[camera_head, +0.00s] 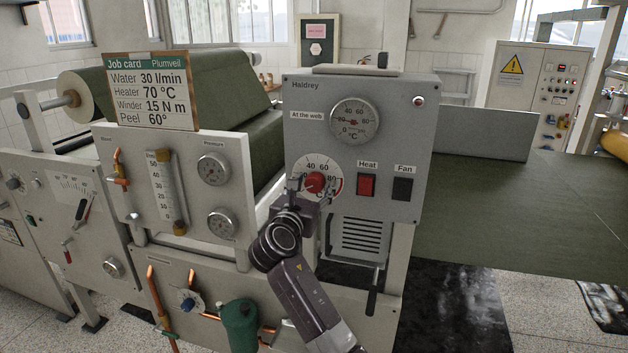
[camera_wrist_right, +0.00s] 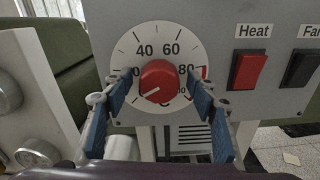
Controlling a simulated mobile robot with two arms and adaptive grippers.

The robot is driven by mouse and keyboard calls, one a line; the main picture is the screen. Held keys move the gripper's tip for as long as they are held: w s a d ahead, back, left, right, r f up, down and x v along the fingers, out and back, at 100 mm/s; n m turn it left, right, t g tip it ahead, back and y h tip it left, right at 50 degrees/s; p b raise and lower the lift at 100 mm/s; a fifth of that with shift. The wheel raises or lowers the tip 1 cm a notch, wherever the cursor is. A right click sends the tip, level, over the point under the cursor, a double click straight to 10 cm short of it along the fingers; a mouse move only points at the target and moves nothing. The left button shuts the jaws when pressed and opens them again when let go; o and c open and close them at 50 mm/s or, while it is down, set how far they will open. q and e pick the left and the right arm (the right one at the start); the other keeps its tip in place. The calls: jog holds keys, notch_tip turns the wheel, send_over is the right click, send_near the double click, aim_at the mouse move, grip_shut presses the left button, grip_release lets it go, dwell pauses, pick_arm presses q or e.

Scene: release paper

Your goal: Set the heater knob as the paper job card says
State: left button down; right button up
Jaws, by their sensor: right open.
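The job card (camera_head: 151,91) at upper left reads Heater 70 °C. The red heater knob (camera_head: 315,182) sits on a white dial on the grey Haidrey panel (camera_head: 306,100). It also shows in the right wrist view (camera_wrist_right: 158,78), where its white mark points to the lower left. The dial shows 40, 60 and 80; other figures are partly hidden by the fingers. My right gripper (camera_head: 312,190) is open in front of the dial. In the wrist view its blue fingers stand left and right of the knob, with gaps visible. My left gripper is not in view.
A red Heat switch (camera_head: 366,186) and a dark Fan switch (camera_head: 402,189) are right of the dial. A round web gauge (camera_head: 354,122) is above it. A panel with a flow tube and two gauges (camera_head: 214,169) stands to the left.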

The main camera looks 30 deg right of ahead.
jog(key=shift+w+d, duration=0.15)
jog(key=c, duration=1.2)
jog(key=shift+o, duration=0.2)
